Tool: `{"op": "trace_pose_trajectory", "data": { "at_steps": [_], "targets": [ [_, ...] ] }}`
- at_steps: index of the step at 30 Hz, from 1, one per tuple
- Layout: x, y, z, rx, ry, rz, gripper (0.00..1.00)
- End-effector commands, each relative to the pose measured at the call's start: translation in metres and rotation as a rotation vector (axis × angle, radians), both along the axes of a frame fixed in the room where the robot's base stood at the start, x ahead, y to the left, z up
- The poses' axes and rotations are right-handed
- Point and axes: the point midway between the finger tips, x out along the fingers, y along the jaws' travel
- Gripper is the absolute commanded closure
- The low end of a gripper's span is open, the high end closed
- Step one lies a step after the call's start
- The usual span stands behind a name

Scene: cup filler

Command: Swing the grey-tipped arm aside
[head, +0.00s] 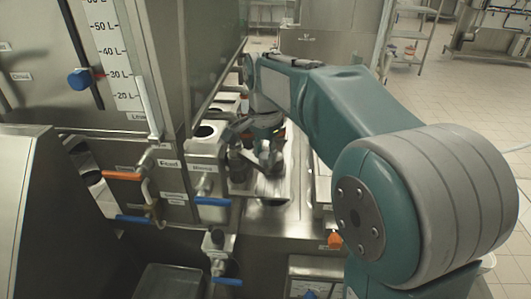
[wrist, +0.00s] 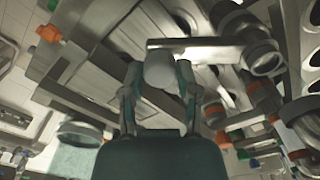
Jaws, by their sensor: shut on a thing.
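The grey tip (wrist: 160,70) of the swing arm sits between my two fingers in the wrist view. A flat metal bar (wrist: 215,42) runs right from just above the tip and looks like part of that arm. My gripper (wrist: 158,92) is shut on the grey tip, with one finger on each side. In the head view my gripper (head: 262,150) is at the metal filler unit, right of the labelled valve panel. It hides the grey tip there, and the swing arm cannot be told apart from the metal around it.
Valves with a blue handle (head: 212,201) and an orange handle (head: 123,176) stick out left of my gripper. A litre gauge (head: 112,55) with a blue knob (head: 80,79) is at upper left. Pipes and round fittings (wrist: 262,57) crowd the wrist view's right side. Tiled floor (head: 470,110) is open at right.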

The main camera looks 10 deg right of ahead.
Motion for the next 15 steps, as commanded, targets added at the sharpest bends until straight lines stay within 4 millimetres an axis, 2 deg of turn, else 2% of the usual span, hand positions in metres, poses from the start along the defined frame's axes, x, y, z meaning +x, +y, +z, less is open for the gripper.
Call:
{"op": "trace_pose_trajectory", "data": {
  "at_steps": [1, 2, 3, 4, 15],
  "targets": [
    [-0.0004, 0.0008, -0.003, 0.001, 0.007, 0.002, 1.0],
    [-0.0004, 0.0008, -0.003, 0.001, 0.007, 0.002, 0.5],
    [-0.0004, 0.0007, -0.0029, 0.001, 0.007, 0.002, 0.32],
    [-0.0003, 0.0006, -0.0027, 0.001, 0.006, 0.002, 0.24],
    [0.0, 0.0001, -0.0001, 0.0, 0.001, 0.001, 0.24]
  ]
}}
